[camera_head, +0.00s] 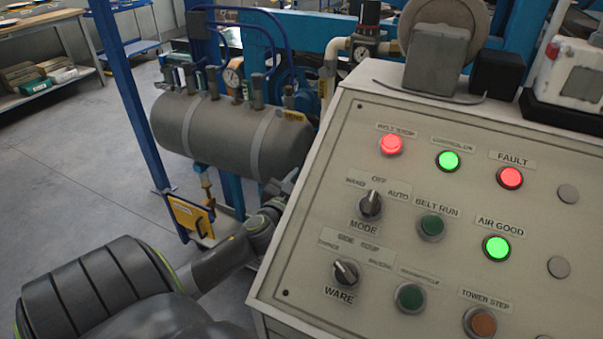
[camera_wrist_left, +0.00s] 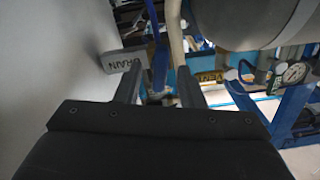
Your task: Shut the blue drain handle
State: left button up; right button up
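My left arm comes in from the lower left of the head view, and its far end (camera_head: 285,190) lies between the grey tank and the control panel's left edge. No clear view of the fingers is given there. In the left wrist view my left gripper (camera_wrist_left: 158,86) has its two fingers apart. A narrow blue strip (camera_wrist_left: 158,62) shows between the fingers; I cannot tell whether it is the drain handle or touches a finger. A grey plate marked DRAIN (camera_wrist_left: 123,60) is beside the left finger. My right gripper is not in view.
The grey tank (camera_head: 230,132) hangs behind the arm, with a brass fitting (camera_head: 206,186) and a yellow plate (camera_head: 190,216) below it. A blue post (camera_head: 133,95) stands left of it. The control panel (camera_head: 330,225) fills the right. Open floor (camera_head: 75,170) lies to the left.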

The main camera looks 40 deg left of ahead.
pick_arm(q)
jog(key=shift+w, duration=0.15)
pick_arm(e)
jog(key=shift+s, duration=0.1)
pick_arm(q)
grip_shut()
jog(key=shift+d+f+m+p, duration=0.15)
jog(key=shift+m+p, duration=0.8)
jog(key=shift+m, duration=2.85)
jog(key=shift+a+f+m+p, duration=0.1)
jog(key=shift+m+p, duration=0.85)
jog(key=shift+m, duration=2.85)
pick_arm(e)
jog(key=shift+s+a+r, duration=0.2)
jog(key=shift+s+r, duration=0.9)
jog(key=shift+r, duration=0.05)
